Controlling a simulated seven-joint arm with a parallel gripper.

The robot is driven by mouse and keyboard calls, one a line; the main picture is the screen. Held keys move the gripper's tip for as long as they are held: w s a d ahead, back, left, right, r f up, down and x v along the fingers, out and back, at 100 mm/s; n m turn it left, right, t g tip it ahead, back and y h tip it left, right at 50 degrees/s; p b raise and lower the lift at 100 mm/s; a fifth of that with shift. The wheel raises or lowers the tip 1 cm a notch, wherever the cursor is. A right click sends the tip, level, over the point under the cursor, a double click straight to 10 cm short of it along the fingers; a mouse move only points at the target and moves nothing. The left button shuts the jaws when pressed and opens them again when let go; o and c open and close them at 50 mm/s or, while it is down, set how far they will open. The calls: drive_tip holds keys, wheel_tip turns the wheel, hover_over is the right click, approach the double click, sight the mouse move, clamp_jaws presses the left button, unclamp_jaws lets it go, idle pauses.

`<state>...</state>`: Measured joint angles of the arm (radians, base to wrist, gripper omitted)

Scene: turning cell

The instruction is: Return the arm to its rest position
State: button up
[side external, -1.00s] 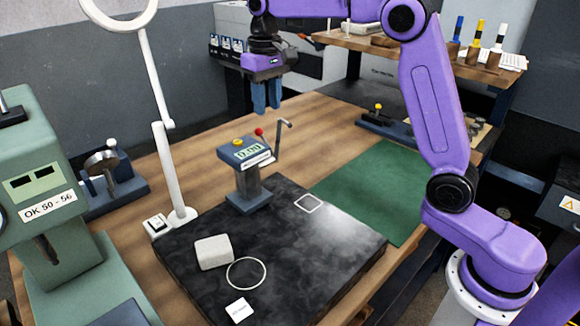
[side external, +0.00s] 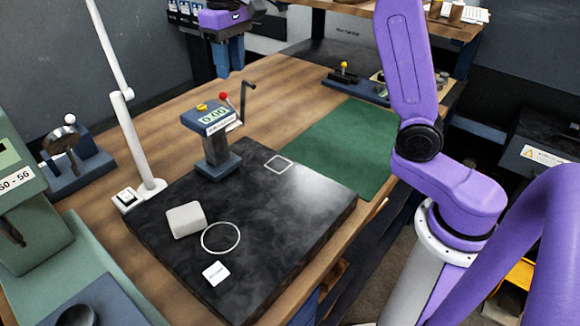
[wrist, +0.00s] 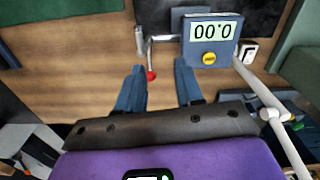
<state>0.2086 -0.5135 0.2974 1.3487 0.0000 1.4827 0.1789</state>
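My gripper (side external: 230,57) hangs in the air above the wooden bench, fingers pointing down, behind the gauge stand in the side view. In the wrist view my gripper (wrist: 159,68) has its two blue fingers apart with nothing held between them. The gauge stand (side external: 213,135), with a display reading 0.00, a yellow button and a red-knobbed lever, stands near the back corner of the black plate. It also shows in the wrist view (wrist: 211,42), right of and beyond the fingers, apart from them. My arm's upper links are cut off by the top of the side view.
The black plate (side external: 300,215) carries a pale block (side external: 186,219), a white ring, a white square outline and a label. A white lamp post (side external: 125,125) stands left of the gauge. A green mat (side external: 345,145) lies clear.

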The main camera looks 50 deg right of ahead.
drive_tip(key=s+a+f+n, duration=0.1)
drive_tip(key=s+f+n, duration=0.25)
drive_tip(key=s, duration=0.85)
drive_tip(key=s+a+f+n, duration=0.1)
drive_tip(key=s+f+n, duration=0.25)
drive_tip(key=s, duration=0.75)
drive_tip(key=s+d+f+n, duration=0.4)
drive_tip(key=s+d+f, duration=0.1)
drive_tip(key=s, duration=0.5)
drive_tip(key=shift+s+d+f, duration=0.15)
drive_tip(key=shift+d+f, duration=0.05)
drive_tip(key=shift+f, duration=0.2)
